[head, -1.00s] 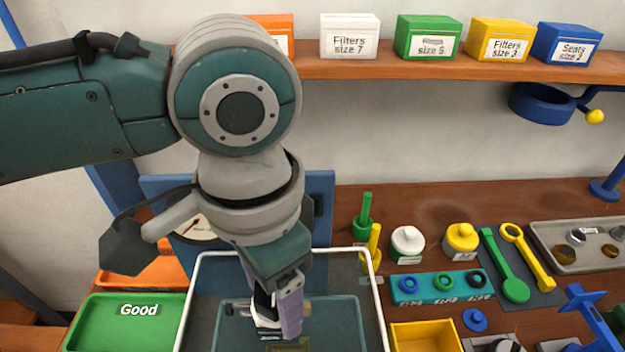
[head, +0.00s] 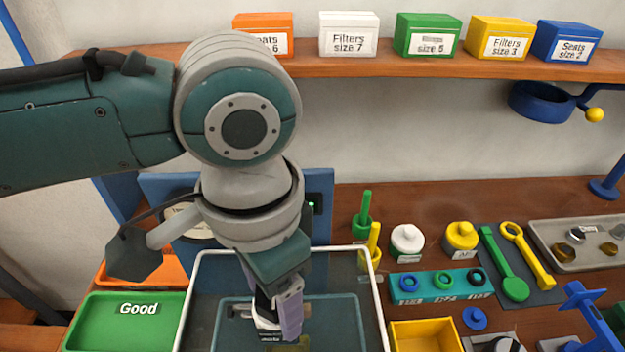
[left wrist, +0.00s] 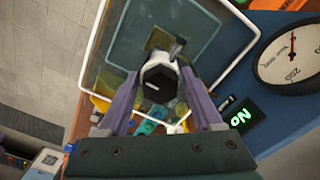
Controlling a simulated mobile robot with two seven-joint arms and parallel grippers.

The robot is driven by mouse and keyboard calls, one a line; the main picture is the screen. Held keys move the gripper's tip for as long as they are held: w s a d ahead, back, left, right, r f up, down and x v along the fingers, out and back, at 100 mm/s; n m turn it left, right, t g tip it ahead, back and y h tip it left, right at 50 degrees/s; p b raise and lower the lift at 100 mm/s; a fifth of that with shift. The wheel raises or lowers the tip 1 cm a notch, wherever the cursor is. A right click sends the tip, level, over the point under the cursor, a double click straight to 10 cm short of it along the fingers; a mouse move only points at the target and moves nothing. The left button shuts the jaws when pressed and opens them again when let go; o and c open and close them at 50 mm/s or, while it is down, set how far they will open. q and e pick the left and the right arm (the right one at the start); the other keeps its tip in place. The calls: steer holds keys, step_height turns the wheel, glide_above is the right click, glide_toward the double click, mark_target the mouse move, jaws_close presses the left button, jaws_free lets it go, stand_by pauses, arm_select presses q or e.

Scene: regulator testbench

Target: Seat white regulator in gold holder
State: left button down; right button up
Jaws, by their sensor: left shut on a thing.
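My left gripper (head: 281,318) points down inside the white-rimmed clear tray (head: 375,305) and is shut on the white regulator (head: 267,324). In the left wrist view the regulator (left wrist: 157,68) shows a white body, a dark end face and a grey stub, between the two purple fingers of my left gripper (left wrist: 160,82). A gold block, seemingly the holder (left wrist: 157,40), lies just beyond the regulator in that view. Whether regulator and holder touch is unclear. My right gripper is not in view.
A blue gauge panel (head: 322,240) stands behind the tray. A green "Good" tray (head: 120,330) lies left, a yellow bin (head: 425,336) right. White (head: 407,240) and yellow (head: 461,238) capped parts and a teal block (head: 440,287) stand farther right. Labelled boxes line the shelf above.

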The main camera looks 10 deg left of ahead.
arm_select(q)
steer(key=shift+f+b, duration=0.6)
steer(key=shift+f, duration=1.85)
stand_by(2.0)
steer(key=shift+f+b, duration=0.8)
steer(key=shift+f, duration=1.05)
stand_by(1.7)
